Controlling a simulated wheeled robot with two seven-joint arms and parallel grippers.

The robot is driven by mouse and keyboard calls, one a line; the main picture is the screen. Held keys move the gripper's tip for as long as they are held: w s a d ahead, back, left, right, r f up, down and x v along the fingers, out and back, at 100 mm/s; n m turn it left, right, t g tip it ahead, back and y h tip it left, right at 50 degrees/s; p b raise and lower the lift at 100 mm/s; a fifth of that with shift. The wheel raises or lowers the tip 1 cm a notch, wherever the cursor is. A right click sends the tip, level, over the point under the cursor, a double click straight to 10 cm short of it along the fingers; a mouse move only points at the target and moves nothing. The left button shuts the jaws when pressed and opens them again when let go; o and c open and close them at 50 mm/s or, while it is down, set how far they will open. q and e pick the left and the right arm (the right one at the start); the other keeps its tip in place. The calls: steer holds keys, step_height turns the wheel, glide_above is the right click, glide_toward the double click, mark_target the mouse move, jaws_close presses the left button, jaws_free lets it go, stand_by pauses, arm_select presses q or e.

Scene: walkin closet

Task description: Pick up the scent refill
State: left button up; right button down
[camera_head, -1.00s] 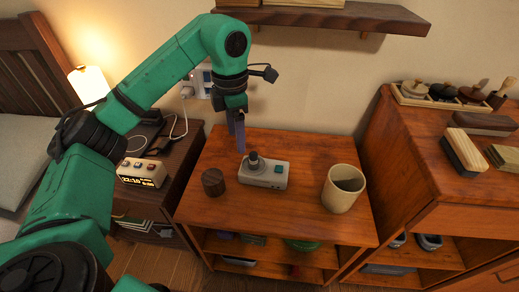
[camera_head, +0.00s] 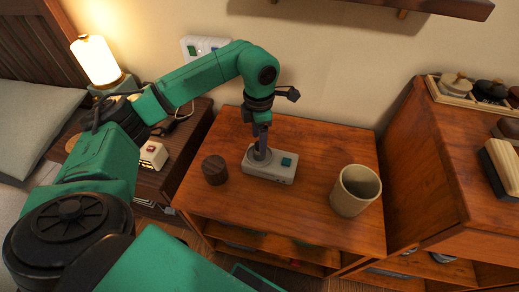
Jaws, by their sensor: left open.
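My left gripper (camera_head: 262,147) points straight down over a small grey device (camera_head: 270,171) on the wooden cabinet top. The device has a teal button and a dark upright knob-like piece (camera_head: 258,157) at its left end; this may be the scent refill, but I cannot tell for sure. The gripper is open, its fingers at or just around this piece and partly hiding it. Whether they touch it cannot be told. A dark brown ridged cylinder (camera_head: 214,170) stands just left of the device. My right gripper is not in view.
A cream cup (camera_head: 355,190) stands right of the device on the cabinet top (camera_head: 310,140). A taller wooden cabinet (camera_head: 440,165) rises on the right. A nightstand with a lit lamp (camera_head: 96,60) is at left. A wall shelf (camera_head: 380,10) hangs above.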

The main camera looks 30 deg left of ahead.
arm_select(q)
steer(key=shift+f, duration=0.95)
jaws_close()
steer(key=shift+r, duration=0.15)
step_height(320, 180, up, 20)
steer(key=p, duration=0.3)
steer(key=shift+p, duration=0.4)
